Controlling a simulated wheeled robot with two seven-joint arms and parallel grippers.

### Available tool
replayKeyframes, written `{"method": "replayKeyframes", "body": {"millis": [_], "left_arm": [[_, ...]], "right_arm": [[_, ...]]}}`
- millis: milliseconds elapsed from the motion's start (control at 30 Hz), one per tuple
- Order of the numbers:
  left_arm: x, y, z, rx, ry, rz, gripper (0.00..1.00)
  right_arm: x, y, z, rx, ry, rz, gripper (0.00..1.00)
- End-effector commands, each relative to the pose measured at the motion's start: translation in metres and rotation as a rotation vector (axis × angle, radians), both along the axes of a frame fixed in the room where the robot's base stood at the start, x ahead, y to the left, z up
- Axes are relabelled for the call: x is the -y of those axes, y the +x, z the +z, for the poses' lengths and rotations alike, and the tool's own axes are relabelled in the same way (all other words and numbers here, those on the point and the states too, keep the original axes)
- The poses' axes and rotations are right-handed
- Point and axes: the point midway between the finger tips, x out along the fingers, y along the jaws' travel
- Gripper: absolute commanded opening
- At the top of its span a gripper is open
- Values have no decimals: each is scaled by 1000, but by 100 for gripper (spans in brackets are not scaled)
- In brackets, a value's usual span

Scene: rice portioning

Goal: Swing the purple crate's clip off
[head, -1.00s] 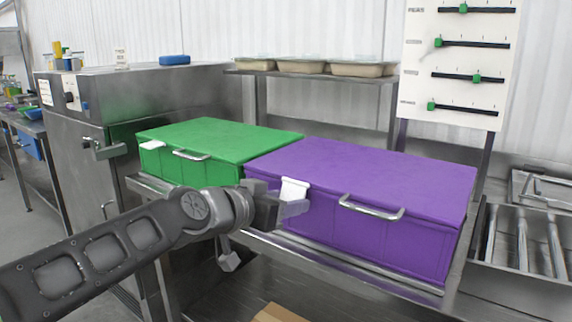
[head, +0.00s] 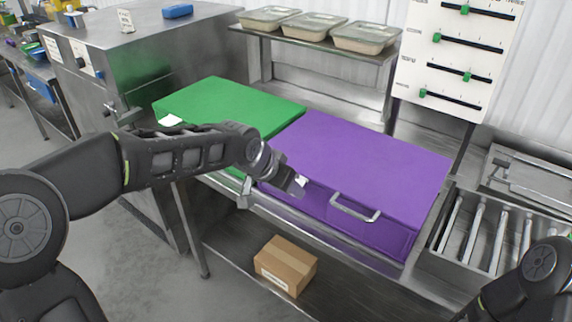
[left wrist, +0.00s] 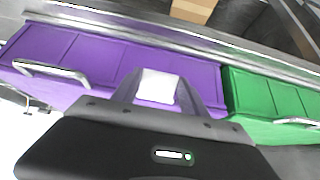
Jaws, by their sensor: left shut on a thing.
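The purple crate (head: 372,165) stands lidded on the steel shelf, with a metal handle (head: 355,208) on its front. Its white clip (head: 301,181) is at the left part of the front, mostly hidden by my left gripper (head: 297,185) in the head view. In the left wrist view the white clip (left wrist: 158,87) lies between the two fingers (left wrist: 157,92), which are shut on it against the purple crate (left wrist: 185,70). My right arm (head: 535,285) shows at the lower right corner; its gripper is out of view.
The green crate (head: 228,103) stands directly left of the purple one, with its own white clip (head: 170,120). A cardboard box (head: 285,265) lies on the lower shelf. Lidded trays (head: 318,26) stand on the back shelf. A roller section (head: 488,232) is at right.

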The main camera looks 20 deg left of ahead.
Motion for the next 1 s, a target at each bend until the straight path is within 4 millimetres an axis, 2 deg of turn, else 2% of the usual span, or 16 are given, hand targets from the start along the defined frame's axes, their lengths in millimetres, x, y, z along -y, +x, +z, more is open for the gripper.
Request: {"method": "replayKeyframes", "body": {"millis": [33,100,400,700,1000], "left_arm": [[2,1,13,-42,14,-2,10],[2,1,15,-103,40,-4,10],[3,4,20,-343,136,-2,10],[3,6,22,-484,191,0,10],[3,7,23,-515,204,0,10]], "right_arm": [[1,-2,21,-5,-3,0,36],[1,-3,32,-9,-7,-2,36],[5,-7,62,-27,-18,-7,36],[7,-8,73,-34,-21,-6,36],[7,-8,74,-35,-22,-6,36]]}}
